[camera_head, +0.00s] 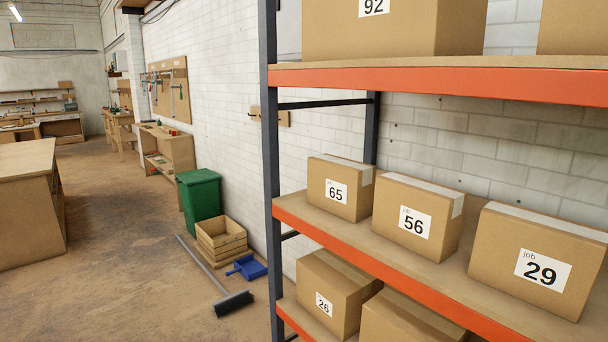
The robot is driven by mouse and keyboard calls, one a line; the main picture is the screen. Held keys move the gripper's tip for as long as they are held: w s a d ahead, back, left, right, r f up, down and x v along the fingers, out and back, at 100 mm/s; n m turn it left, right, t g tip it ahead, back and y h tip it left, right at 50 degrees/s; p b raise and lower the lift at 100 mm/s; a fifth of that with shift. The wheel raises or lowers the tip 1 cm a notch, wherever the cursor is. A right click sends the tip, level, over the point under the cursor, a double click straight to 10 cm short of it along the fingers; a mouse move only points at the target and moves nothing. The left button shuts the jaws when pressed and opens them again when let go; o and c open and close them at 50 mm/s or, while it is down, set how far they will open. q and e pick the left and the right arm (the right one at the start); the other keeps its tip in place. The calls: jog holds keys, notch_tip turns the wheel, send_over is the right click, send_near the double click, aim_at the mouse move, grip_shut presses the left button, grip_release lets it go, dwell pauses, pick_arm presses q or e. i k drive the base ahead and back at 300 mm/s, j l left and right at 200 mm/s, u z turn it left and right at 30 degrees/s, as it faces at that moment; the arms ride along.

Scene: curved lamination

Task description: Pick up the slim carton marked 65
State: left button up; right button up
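The slim carton marked 65 (351,205) is a small brown box with pale tape on top and a white label on its front. It stands upright at the left end of the middle shelf (376,245), close to the rack's front left post. The carton marked 56 (437,235) is just to its right. Neither of my grippers shows in the head view.
The carton marked 29 (500,255) is farther right on the same shelf. An upper shelf (450,82) with larger cartons hangs above. The carton marked 26 (345,285) sits below.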

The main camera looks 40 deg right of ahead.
aim_at(343, 187)
jog(key=i+z, duration=0.35)
jog(key=i+j+z, duration=0.15)
jog(key=i+z, duration=0.15)
jog(key=i, duration=0.2)
jog(key=i+j+z, duration=0.65)
jog(key=i, duration=0.2)
